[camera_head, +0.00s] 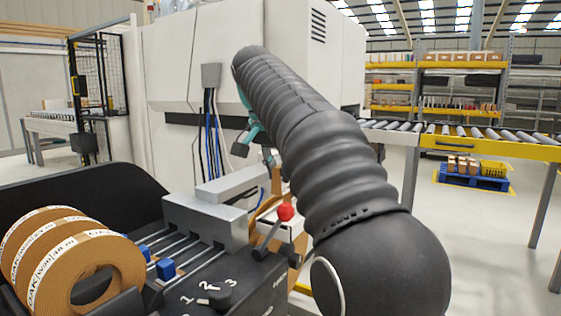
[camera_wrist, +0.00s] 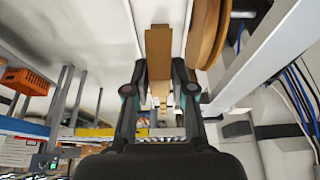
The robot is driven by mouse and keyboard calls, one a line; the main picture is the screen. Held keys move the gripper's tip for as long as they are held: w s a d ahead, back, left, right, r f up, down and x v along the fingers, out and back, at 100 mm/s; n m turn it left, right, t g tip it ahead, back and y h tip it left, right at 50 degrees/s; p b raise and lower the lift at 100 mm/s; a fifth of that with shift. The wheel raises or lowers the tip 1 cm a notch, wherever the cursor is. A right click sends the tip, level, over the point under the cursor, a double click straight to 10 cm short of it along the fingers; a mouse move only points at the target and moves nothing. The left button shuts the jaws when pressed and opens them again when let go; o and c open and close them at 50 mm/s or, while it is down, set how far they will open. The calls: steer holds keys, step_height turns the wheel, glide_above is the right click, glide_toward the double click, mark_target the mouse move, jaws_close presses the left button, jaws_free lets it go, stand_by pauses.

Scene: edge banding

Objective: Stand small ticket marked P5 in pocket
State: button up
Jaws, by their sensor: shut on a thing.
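In the wrist view my gripper (camera_wrist: 160,78) is shut on a narrow brown card-like piece (camera_wrist: 158,48), which sticks out past the fingertips against a white surface. I can read no P5 mark on it, so I cannot tell whether it is the small ticket. In the head view my dark arm hides most of the gripper and the held piece. I cannot make out a pocket in either view.
A red-knobbed lever (camera_head: 285,212), a grey block (camera_head: 205,217) and a numbered dial (camera_head: 215,298) stand close to my arm. A roller conveyor (camera_head: 490,148) is at the right.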

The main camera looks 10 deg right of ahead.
mark_target(278, 194)
steer(key=shift+f+b, duration=0.6)
steer(key=shift+f, duration=1.3)
steer(key=shift+f+b, duration=1)
steer(key=shift+b, duration=0.15)
steer(key=shift+f+b, duration=0.3)
steer(key=shift+f, duration=0.15)
steer(key=o, duration=1)
steer(key=shift+c, duration=0.2)
steer(key=shift+r, duration=0.1)
